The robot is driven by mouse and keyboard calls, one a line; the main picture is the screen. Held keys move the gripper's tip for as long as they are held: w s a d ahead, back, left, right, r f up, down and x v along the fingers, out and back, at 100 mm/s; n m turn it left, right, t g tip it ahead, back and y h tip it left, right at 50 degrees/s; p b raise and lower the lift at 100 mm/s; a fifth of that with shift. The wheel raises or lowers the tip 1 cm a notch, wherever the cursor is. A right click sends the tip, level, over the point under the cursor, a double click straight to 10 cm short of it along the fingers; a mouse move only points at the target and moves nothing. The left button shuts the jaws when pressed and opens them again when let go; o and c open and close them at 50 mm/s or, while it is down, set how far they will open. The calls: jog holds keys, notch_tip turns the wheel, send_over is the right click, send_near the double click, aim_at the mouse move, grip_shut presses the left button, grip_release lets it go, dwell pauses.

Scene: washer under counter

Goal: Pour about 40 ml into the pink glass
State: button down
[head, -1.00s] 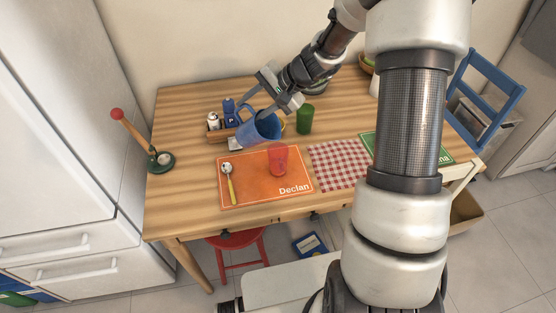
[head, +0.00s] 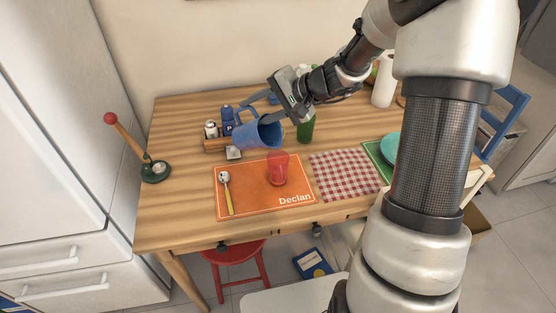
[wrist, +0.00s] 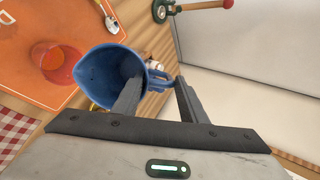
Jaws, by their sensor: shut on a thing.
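The pink glass (head: 278,168), a see-through reddish-pink tumbler, stands upright on the orange placemat marked Declan (head: 250,198). It also shows in the wrist view (wrist: 57,64). My gripper (head: 254,113) is shut on the blue pitcher (head: 258,134) on its handle side; one finger overlaps the mouth in the wrist view (wrist: 92,75). The pitcher is tilted, its mouth towards the right and front, behind and a little left of the glass and apart from it. No stream is visible. I cannot make out the liquid level in either vessel.
A wooden caddy (head: 216,146) with shakers stands left of the pitcher. A green cup (head: 306,130) stands to its right. A spoon (head: 227,192) lies left of the glass. A checked cloth (head: 343,172) lies to the right. A red-knobbed stand (head: 155,171) is at the table's left.

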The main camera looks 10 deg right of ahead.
jog(key=shift+d+b, duration=0.1)
jog(key=shift+b, duration=0.45)
jog(key=shift+r, duration=0.15)
jog(key=shift+w+a+y, duration=0.3)
jog(key=shift+w+a, duration=0.2)
jog(key=shift+a, duration=0.05)
jog(key=shift+w+a, duration=0.1)
jog(key=shift+a+t+b, duration=0.1)
jog(key=shift+t+b, duration=0.2)
jog(key=shift+b, duration=0.1)
